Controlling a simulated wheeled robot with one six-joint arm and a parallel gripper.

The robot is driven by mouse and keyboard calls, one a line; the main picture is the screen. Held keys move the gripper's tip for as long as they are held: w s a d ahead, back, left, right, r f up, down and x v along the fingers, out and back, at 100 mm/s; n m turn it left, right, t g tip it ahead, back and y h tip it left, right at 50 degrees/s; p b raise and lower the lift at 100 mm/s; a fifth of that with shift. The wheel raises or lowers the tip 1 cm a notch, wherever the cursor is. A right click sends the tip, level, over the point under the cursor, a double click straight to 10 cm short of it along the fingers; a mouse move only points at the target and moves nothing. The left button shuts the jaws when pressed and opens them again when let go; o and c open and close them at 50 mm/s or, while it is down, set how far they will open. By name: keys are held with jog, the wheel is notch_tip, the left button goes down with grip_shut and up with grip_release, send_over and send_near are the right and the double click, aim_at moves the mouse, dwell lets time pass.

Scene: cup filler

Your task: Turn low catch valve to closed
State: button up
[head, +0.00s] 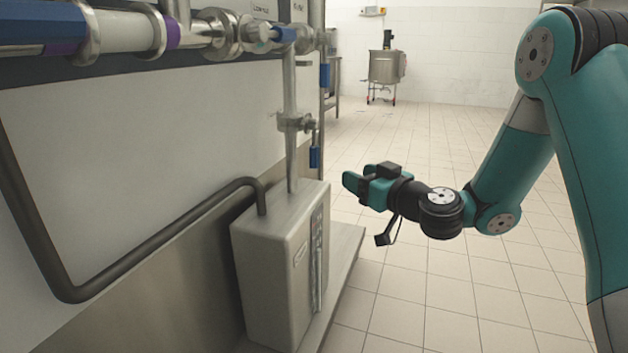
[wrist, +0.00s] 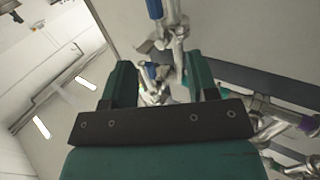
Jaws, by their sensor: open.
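Several valves with blue handles are on the steel pipework in the head view. One blue handle (head: 315,157) hangs vertically low beside the pipe clamp. Another blue handle (head: 324,76) hangs vertically above it. A third blue handle (head: 285,34) lies roughly level on the top pipe. I cannot read which is the low catch valve. My gripper (head: 352,178) is open and empty, apart from the pipes, right of and slightly below the lowest handle. In the wrist view, one blue handle (wrist: 152,71) shows beyond and between the fingers of my gripper (wrist: 160,78), and another blue handle (wrist: 155,9) shows above.
A grey steel box (head: 275,265) stands below the pipes on a ledge. A dark bent pipe (head: 150,255) runs into its top. Tiled floor (head: 440,300) is free to the right. A steel tank (head: 384,68) stands at the back.

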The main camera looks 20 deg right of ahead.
aim_at(317, 156)
jog(key=p+x, duration=0.1)
jog(key=x, duration=0.4)
jog(key=p+x, duration=0.2)
jog(key=x, duration=0.4)
jog(key=p+x, duration=0.2)
jog(key=x, duration=0.4)
jog(key=shift+w+d+f, duration=0.2)
jog(key=shift+w+d, duration=0.1)
grip_shut()
